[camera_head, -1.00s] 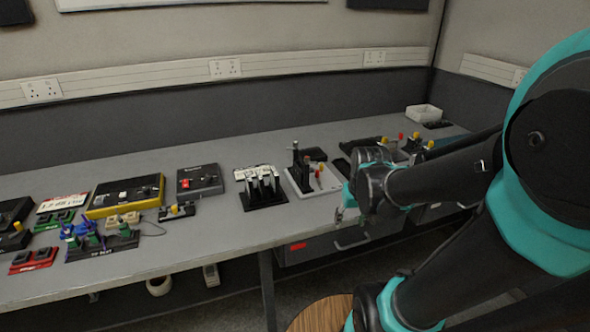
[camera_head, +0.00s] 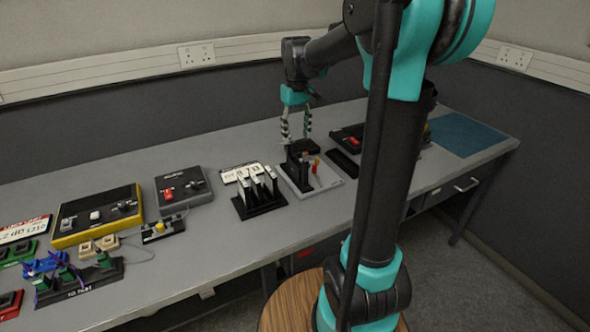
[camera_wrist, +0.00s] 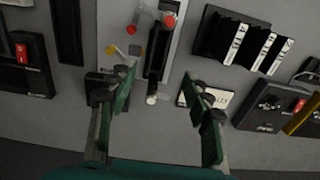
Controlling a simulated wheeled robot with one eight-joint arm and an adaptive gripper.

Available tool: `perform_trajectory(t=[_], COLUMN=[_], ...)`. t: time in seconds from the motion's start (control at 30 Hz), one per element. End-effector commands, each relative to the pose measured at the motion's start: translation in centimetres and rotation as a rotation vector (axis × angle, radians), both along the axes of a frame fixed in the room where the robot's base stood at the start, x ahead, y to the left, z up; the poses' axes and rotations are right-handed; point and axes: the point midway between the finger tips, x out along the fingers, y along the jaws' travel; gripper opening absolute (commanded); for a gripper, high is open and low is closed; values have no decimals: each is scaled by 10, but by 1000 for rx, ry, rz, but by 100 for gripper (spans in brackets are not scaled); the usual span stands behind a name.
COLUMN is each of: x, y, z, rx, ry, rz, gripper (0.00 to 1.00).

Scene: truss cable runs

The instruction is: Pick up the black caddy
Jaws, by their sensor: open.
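Several black items lie below my gripper, and I cannot tell for certain which is the caddy. A black upright holder (camera_head: 299,172) stands on a light grey plate (camera_head: 326,184), beside red and yellow knobs. In the wrist view the holder (camera_wrist: 157,52) runs up from between my fingertips. A low black box (camera_head: 304,147) lies behind the plate, partly hidden by my left finger in the wrist view. A black rack (camera_head: 258,207) with upright white-labelled plates stands to the left. My gripper (camera_head: 296,131) is open and empty, pointing down above the plate's rear side; contact is not visible.
A white card (camera_head: 240,173) lies behind the rack. Grey (camera_head: 183,188) and yellow-edged (camera_head: 97,215) control boxes stand further left. A black tray (camera_head: 343,163) is right of the plate. A blue mat (camera_head: 468,135) lies at the right end, past my arm.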

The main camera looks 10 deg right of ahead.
Motion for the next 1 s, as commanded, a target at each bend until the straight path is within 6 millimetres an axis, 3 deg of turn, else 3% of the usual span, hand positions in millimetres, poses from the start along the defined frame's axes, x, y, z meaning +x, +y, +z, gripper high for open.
perform_trajectory(t=[0.3,0.57,1.0], x=[0,0,2], y=[0,0,-1], z=[-58,-76,-124], rx=[0,0,0], ry=[-1,-1,-1], rz=[-1,-1,-1], gripper=[50,50,50])
